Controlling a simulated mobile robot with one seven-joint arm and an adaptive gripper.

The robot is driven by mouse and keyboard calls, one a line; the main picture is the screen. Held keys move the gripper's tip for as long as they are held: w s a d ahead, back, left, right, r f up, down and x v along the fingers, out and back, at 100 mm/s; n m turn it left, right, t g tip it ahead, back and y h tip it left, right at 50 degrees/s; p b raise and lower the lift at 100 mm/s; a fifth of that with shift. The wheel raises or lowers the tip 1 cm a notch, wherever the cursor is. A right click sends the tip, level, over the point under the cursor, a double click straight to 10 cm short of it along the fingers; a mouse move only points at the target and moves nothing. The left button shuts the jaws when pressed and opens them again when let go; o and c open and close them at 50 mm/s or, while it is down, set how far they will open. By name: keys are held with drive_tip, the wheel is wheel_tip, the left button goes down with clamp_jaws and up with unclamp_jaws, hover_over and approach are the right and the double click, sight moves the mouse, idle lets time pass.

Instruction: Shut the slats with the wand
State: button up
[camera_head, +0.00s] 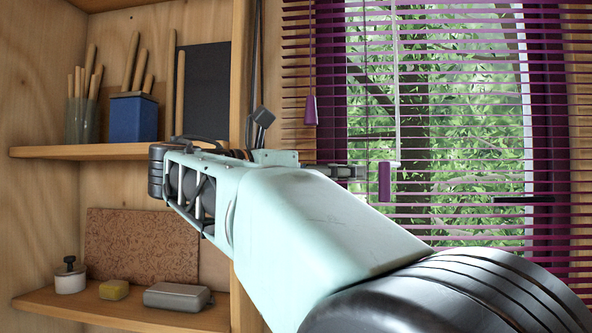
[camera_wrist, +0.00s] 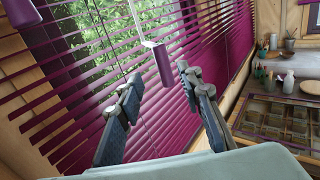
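The purple venetian blind (camera_head: 450,130) hangs over the window, its slats open with greenery showing between them; it also shows in the wrist view (camera_wrist: 60,125). The wand is a thin pale rod with a purple grip (camera_head: 384,181) at its lower end. In the wrist view the grip (camera_wrist: 163,65) appears in the gap between my fingertips, nearer the right one. My gripper (camera_wrist: 158,79) is open and empty. In the head view its visible finger (camera_head: 345,171) ends just left of the grip, apart from it; the rest is hidden behind my arm.
A purple cord tassel (camera_head: 310,110) hangs left of the wand. Wooden shelves (camera_head: 85,152) with a blue box (camera_head: 134,118) and small items stand at the left. A compartmented tray (camera_wrist: 280,125) lies at right in the wrist view.

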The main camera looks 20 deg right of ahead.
sight(381, 170)
drive_tip(key=d, duration=0.3)
drive_tip(key=w+d, duration=0.1)
drive_tip(key=d, duration=0.7)
drive_tip(key=shift+w+r, duration=0.1)
drive_tip(key=shift+w, duration=0.1)
drive_tip(key=shift+a, duration=0.1)
drive_tip(key=shift+c, duration=0.2)
clamp_jaws()
drive_tip(key=shift+r, duration=0.1)
